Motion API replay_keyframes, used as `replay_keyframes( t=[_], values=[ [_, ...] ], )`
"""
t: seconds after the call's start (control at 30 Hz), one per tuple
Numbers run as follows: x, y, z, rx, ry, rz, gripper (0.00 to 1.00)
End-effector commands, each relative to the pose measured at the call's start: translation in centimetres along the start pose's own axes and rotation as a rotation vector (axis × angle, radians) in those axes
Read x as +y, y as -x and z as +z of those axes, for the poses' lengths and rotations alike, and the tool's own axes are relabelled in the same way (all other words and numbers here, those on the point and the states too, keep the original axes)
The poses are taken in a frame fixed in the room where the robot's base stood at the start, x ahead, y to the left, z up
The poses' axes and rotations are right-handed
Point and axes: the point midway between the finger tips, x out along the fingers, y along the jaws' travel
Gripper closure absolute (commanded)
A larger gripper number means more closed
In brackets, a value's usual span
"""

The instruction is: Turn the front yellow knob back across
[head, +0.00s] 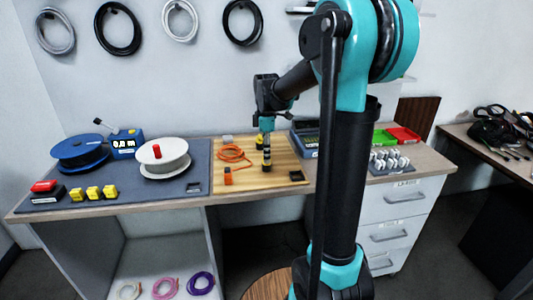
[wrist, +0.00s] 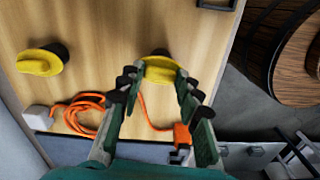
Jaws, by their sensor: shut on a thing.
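The front yellow knob (wrist: 162,73) sits on a black base on the wooden board. It shows between my gripper's (wrist: 160,88) two fingers in the wrist view, its bar lying roughly across from one finger to the other. My gripper is shut on it from above. In the head view my gripper (head: 267,152) points down over the board, and the front knob is small and partly covered by it. The back yellow knob (wrist: 40,62) stands apart at the left in the wrist view, free of my gripper.
An orange cable (wrist: 82,112) with a pale plug (wrist: 38,117) and an orange connector (wrist: 182,135) lies beside the knobs. A white spool (head: 163,163) and yellow blocks (head: 93,193) stand on the dark mat left. A round wooden top (wrist: 285,55) is below the board's edge.

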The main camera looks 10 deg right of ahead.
Motion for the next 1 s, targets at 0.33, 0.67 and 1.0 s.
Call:
replay_keyframes(
  t=[0.33, 0.67, 1.0],
  values=[
    [0.03, 0.02, 0.0, 0.0, -0.307, 0.0, 0.95],
    [0.03, 0.03, 0.0, 0.0, -0.621, 0.0, 0.95],
    [0.04, 0.03, 0.0, 0.0, -0.943, 0.001, 0.95]
  ],
)
